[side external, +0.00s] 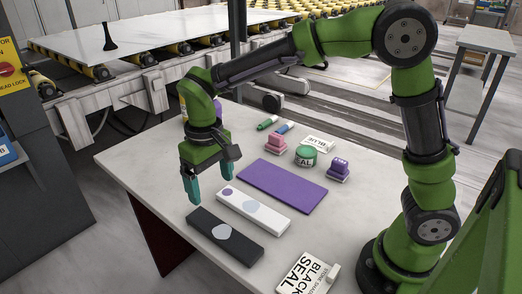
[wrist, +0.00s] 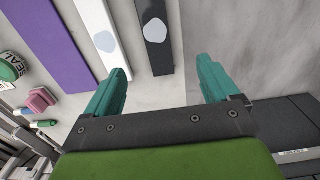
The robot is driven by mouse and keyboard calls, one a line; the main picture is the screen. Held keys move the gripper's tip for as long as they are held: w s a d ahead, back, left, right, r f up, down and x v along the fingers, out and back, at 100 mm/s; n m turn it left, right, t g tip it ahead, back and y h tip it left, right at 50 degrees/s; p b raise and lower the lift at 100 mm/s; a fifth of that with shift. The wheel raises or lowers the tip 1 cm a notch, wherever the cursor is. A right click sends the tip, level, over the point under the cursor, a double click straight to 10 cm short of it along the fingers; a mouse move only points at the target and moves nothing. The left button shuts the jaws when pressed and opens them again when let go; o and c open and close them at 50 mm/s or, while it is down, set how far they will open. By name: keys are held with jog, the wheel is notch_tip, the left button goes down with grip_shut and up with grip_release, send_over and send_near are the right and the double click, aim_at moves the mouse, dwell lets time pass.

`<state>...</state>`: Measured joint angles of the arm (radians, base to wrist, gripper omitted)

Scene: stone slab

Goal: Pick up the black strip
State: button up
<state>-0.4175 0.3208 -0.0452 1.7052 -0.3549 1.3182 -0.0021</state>
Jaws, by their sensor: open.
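The black strip (side external: 225,237) lies flat on the stone slab near its front edge, with a pale grey blob at its middle. In the wrist view the black strip (wrist: 157,57) runs down from the top edge, ahead of the space between the fingertips. My gripper (side external: 210,188) is above the slab, over the left end of the strips. Its two teal fingers are spread and nothing is between them; they also show in the wrist view (wrist: 160,80). The fingers appear clear of the black strip.
A white strip (side external: 253,209) with coloured spots lies beside the black strip, and a purple strip (side external: 283,186) behind it. Pink (side external: 276,142) and purple (side external: 339,169) stamps, a green round container (side external: 306,156), markers and labels stand farther back. A "BLACK SEAL" box (side external: 304,275) is at the front right.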

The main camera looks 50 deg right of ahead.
send_over(222, 231)
jog(key=f, duration=1)
jog(key=shift+w+a+f, duration=0.1)
jog(key=shift+a+f, duration=0.1)
jog(key=shift+a, duration=0.2)
jog(key=shift+s+d+f, duration=0.1)
jog(key=shift+d+f, duration=0.1)
jog(key=shift+f, duration=1.15)
jog(key=shift+s+d+f, duration=0.1)
jog(key=shift+d+f, duration=0.05)
jog(key=shift+f, duration=1.15)
jog(key=shift+c, duration=0.4)
jog(key=c, duration=1.4)
jog(key=shift+r, duration=0.1)
